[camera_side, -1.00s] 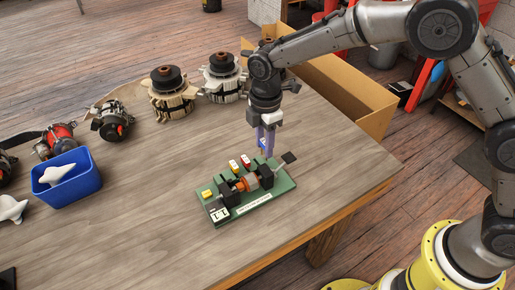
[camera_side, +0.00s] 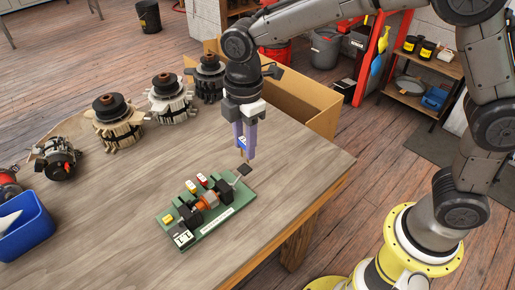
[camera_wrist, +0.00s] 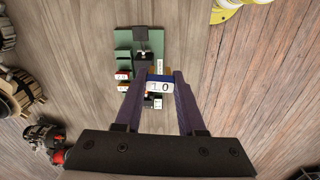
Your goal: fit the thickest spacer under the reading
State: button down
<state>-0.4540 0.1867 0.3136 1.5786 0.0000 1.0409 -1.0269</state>
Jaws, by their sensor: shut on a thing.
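My gripper (camera_side: 247,156) is shut on a blue spacer (camera_wrist: 160,84) with a white face that seems to read "1 0". It holds the spacer in the air, fingers pointing down, above the black paddle end (camera_side: 244,170) of the green fixture (camera_side: 215,231). The fixture bears an orange-and-metal rotor (camera_side: 206,204) between black blocks. A red spacer (camera_side: 202,179) and a white-and-yellow one (camera_side: 191,187) stand along its back edge; a yellow block (camera_side: 168,218) is at its left end. A small white display (camera_side: 183,238) sits at the left front corner; its digits are too small to read.
Several alternator parts (camera_side: 117,125) line the table's back. A blue bin (camera_side: 24,232) stands at the left. A cardboard box (camera_side: 310,100) is beyond the table's back right edge. The wood table (camera_side: 120,210) is clear around the fixture.

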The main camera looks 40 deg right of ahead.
jog(key=w+a, duration=0.5)
jog(key=a, duration=0.4)
jog(key=n, duration=0.1)
send_over(188, 201)
jog(key=s, duration=0.2)
notch_tip(188, 201, down, 4)
jog(key=shift+a+f, duration=0.15)
jog(key=shift+f, duration=1.15)
jog(key=shift+a+f, duration=0.15)
jog(key=shift+f, duration=1.1)
jog(key=shift+f, duration=1.7)
jog(key=shift+c, duration=2.1)
grip_release()
jog(key=shift+r, duration=0.1)
notch_tip(188, 201, up, 8)
jog(key=shift+w, duration=0.1)
